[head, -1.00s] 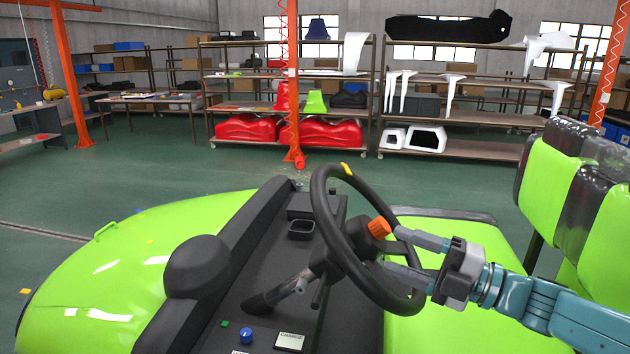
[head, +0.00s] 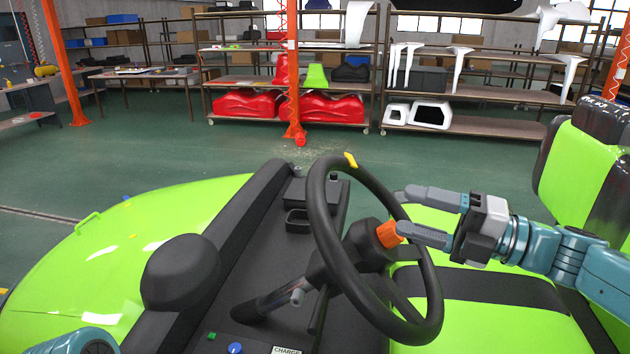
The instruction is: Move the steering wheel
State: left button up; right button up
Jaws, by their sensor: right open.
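The black steering wheel (head: 429,270) stands tilted on its column in the green cart, with a yellow mark (head: 350,160) at the top of its rim and an orange piece (head: 389,234) at its hub. My right gripper (head: 402,212) is open just right of the hub. One finger lies by the right part of the rim and the other reaches the orange piece; I cannot tell whether they touch. A teal part of my left arm shows at the bottom left, but its gripper is out of view.
The black dashboard (head: 230,290) with a rounded pod (head: 183,272) lies left of the wheel. The green seat (head: 480,328) is below my right arm, and a seat back (head: 585,170) stands at the right. Shelves (head: 470,92) and an orange post (head: 293,70) are behind, across open floor.

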aim_at(324, 183)
jog(key=p+x, duration=0.1)
jog(key=x, duration=0.3)
jog(key=p+x, duration=0.2)
jog(key=x, duration=0.3)
jog(key=s+p+x, duration=0.1)
jog(key=x, duration=0.4)
jog(key=shift+w+a+r, duration=0.15)
jog(key=shift+a+r, duration=0.15)
jog(key=shift+a, duration=0.1)
jog(key=shift+w+a+f+p, duration=0.15)
jog(key=shift+w+a+p, duration=0.15)
jog(key=shift+w+a, duration=0.3)
jog(key=shift+s, duration=0.2)
grip_shut()
